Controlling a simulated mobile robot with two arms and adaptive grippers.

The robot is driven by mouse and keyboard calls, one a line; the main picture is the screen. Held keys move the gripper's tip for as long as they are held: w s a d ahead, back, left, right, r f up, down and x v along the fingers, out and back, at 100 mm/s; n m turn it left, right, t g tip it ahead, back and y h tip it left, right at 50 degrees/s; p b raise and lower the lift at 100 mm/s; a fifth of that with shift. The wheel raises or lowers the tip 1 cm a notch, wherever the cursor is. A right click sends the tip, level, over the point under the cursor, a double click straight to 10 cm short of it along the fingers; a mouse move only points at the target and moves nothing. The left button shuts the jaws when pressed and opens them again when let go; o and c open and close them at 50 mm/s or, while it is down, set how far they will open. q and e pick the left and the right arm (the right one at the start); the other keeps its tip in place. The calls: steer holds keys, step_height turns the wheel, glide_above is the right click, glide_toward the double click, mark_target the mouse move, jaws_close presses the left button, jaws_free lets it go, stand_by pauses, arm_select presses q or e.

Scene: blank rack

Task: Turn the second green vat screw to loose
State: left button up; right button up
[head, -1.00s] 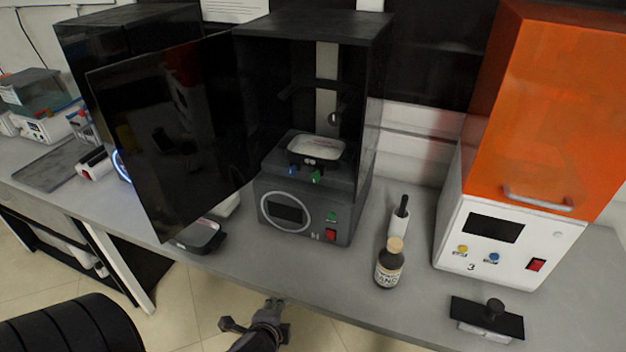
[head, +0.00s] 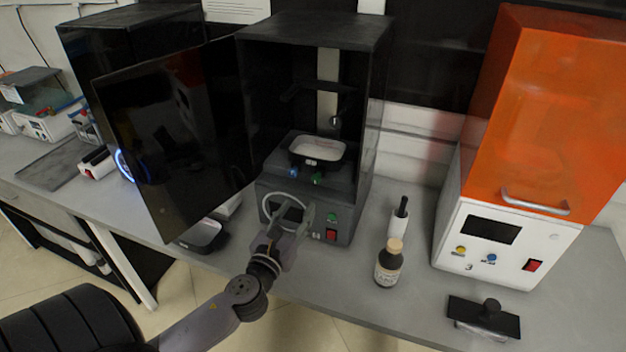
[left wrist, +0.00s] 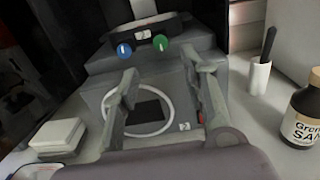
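The green vat screw (head: 317,178) is a small round knob on the front of the dark printer, below the vat (head: 318,151). The blue screw (head: 293,172) is to its left. Both show in the left wrist view, green (left wrist: 160,48) on the right and blue (left wrist: 124,50) on the left, each with a pale mark. My left gripper (head: 288,205) is in front of the printer's ringed screen, below the screws and apart from them. In the left wrist view its fingers (left wrist: 160,68) are spread with nothing between them. My right gripper is out of view.
The printer's dark door (head: 170,135) stands open on the left. A brown bottle (head: 389,265) and a white holder with a black handle (head: 399,217) stand to the right. An orange-covered machine (head: 530,120) is farther right. A dark tray (head: 203,236) lies below the door.

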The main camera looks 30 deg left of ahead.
mark_target(315, 180)
arm_select(q)
steer(key=p+x, duration=0.1)
steer(key=x, duration=1)
steer(key=shift+w+a, duration=0.1)
steer(key=shift+a, duration=0.05)
steer(key=shift+c, duration=0.4)
jaws_close()
